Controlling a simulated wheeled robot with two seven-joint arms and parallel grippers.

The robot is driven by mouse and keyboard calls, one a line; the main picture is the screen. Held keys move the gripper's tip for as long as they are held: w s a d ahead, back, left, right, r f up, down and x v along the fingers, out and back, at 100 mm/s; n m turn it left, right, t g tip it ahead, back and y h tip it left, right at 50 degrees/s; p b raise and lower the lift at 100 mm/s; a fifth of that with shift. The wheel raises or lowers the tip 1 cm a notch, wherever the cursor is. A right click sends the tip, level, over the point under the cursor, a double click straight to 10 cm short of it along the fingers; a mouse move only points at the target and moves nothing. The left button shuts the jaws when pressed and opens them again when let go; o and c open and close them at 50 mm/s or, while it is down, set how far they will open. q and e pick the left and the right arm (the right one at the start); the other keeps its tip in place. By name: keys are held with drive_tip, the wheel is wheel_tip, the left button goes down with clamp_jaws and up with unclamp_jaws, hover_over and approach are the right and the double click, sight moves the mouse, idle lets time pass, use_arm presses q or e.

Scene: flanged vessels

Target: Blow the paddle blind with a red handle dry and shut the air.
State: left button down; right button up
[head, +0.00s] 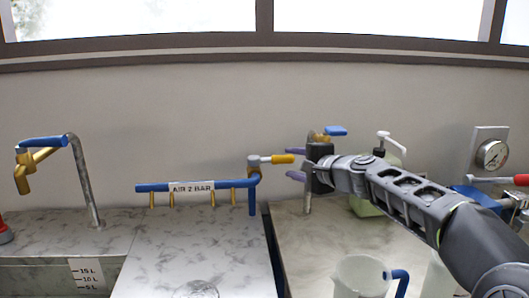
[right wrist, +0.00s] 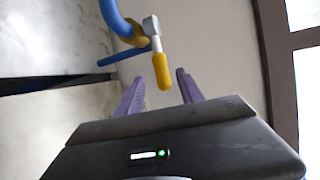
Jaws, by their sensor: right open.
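The blue air pipe (head: 150,187) is labelled AIR 2 BAR and has several brass nozzles pointing down. Its valve has a yellow-tipped lever (head: 283,159), which lies horizontal, pointing right. My right gripper (head: 292,163) is open, its purple fingers just right of the lever tip. In the right wrist view the yellow lever (right wrist: 161,70) is ahead, between the directions of the two fingers, and looks ungripped. My left gripper is out of view.
A brass tap with a blue lever (head: 43,141) stands at the left over a marble-look counter. A second blue-lever tap (head: 336,131) is behind my right gripper. A white jug with a blue handle (head: 360,272) stands at the front.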

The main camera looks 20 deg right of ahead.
drive_tip(key=shift+w, duration=0.4)
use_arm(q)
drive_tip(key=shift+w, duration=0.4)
use_arm(e)
drive_tip(key=shift+s+r, duration=0.1)
drive_tip(key=shift+s, duration=0.05)
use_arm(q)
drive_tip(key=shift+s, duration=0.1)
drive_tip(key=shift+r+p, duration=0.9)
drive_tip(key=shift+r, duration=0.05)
use_arm(e)
drive_tip(key=x, duration=0.8)
clamp_jaws()
